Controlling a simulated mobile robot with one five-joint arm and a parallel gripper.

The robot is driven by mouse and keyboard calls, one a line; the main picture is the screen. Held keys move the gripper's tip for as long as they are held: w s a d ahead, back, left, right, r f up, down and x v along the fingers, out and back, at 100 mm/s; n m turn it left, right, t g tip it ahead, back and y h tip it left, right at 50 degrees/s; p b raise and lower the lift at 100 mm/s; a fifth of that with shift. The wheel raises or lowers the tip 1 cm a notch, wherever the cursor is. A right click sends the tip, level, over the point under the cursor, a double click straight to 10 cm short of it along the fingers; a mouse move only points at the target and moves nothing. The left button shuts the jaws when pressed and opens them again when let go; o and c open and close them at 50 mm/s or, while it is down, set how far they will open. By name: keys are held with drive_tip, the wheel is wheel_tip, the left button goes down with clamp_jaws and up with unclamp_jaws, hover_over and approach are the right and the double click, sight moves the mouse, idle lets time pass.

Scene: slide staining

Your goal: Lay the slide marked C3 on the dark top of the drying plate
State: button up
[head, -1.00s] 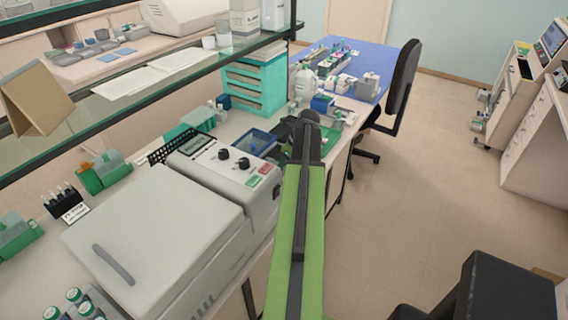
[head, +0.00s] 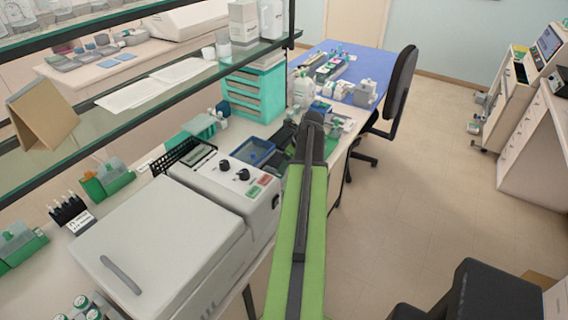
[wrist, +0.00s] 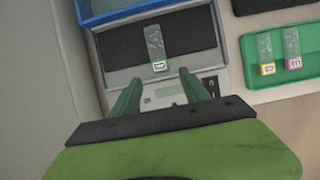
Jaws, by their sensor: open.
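The drying plate (wrist: 205,38) shows its dark top in the wrist view. A green tray (wrist: 283,83) to the right holds two more slides, one with a yellow label (wrist: 267,69) and one with a pink label (wrist: 293,63). In the head view my arm hides most of the plate.
A blue-rimmed tray (wrist: 113,11) lies beyond the plate. A dark tray (wrist: 262,4) is beyond the green one. In the head view, a large grey machine (head: 165,240) stands left of my arm, and a glass shelf (head: 205,68) overhangs the bench. Open floor lies right.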

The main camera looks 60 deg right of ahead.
drive_tip(key=p+v, duration=0.9)
drive_tip(key=v, duration=0.3)
drive_tip(key=shift+r+p, duration=0.2)
drive_tip(key=shift+p, duration=0.15)
drive_tip(key=shift+s, duration=0.1)
